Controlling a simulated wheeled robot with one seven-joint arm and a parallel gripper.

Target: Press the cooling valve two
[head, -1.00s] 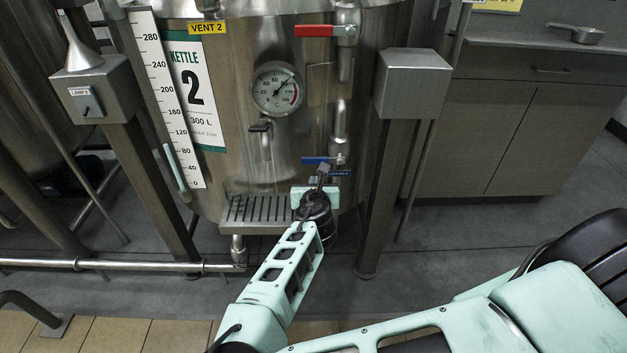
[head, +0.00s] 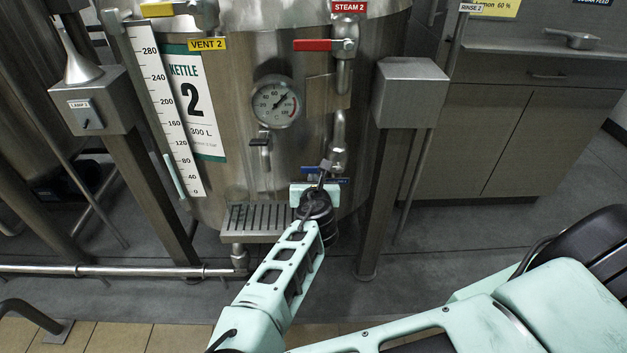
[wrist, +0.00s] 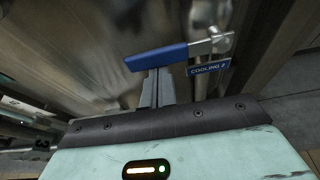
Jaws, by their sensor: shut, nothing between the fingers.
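The cooling valve two has a blue lever handle, low on the kettle's front, small and partly covered by my gripper in the head view (head: 307,170). In the wrist view the blue lever (wrist: 165,56) lies nearly level, its metal end at the right. A blue tag reading "COOLING 2" (wrist: 208,71) sits just below it. My gripper (head: 325,164) is shut and empty. Its fingers show in the wrist view (wrist: 155,82), with their tips at the lever's lower edge. I cannot tell whether they touch it.
Kettle 2 carries a dial gauge (head: 275,102), a small tap (head: 262,148) and a red steam lever (head: 313,45) above. A drip grate (head: 258,218) juts out left of my gripper. A grey box on a post (head: 411,93) stands to the right.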

